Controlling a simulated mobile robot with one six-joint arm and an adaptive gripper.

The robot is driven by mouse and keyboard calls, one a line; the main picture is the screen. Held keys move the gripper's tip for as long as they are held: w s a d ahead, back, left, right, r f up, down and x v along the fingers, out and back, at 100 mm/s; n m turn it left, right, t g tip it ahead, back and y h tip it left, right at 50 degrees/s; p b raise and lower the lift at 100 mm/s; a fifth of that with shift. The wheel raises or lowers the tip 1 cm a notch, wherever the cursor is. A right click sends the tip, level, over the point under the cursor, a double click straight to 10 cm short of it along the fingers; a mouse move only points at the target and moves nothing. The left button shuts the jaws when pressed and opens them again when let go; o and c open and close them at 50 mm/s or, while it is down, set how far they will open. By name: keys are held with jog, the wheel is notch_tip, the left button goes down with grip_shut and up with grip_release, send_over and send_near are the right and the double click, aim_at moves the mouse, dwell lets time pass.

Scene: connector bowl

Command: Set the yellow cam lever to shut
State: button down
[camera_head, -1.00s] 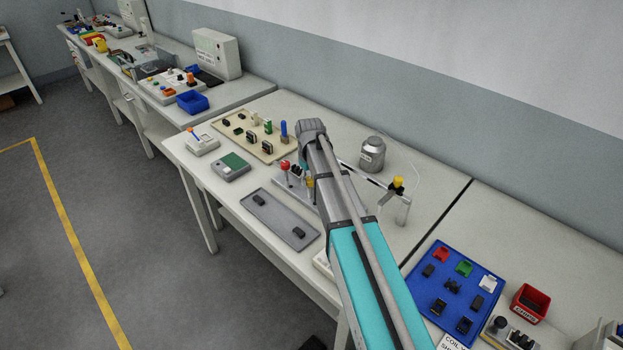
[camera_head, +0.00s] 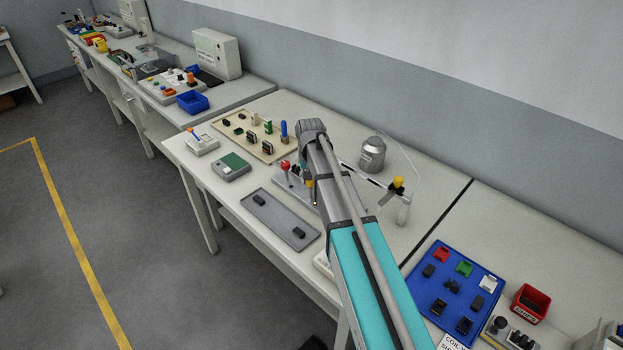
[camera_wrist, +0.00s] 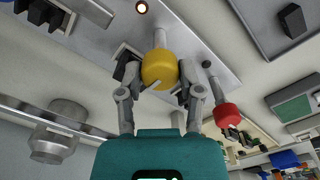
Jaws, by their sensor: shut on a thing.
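The yellow cam lever shows in the wrist view as a round yellow knob (camera_wrist: 159,68) on a grey shaft rising from a grey base plate (camera_wrist: 195,42). My gripper (camera_wrist: 159,80) has one finger on each side of the knob and is shut on it. A red-knobbed lever (camera_wrist: 228,116) stands to the right on the same plate. In the head view, the red knob (camera_head: 285,165) and part of the plate (camera_head: 284,183) show left of my arm. My arm hides the yellow knob and my fingertips there.
A beige board (camera_head: 232,129) with connectors is behind left. A grey jar (camera_head: 372,154) and a stand with a yellow top (camera_head: 398,184) are on the right. A small lamp glows (camera_wrist: 141,7) beside the lever.

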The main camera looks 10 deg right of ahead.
jog(key=shift+w, duration=0.2)
jog(key=shift+c, duration=1.3)
grip_release()
jog(key=shift+s, duration=0.1)
jog(key=shift+s+f, duration=0.1)
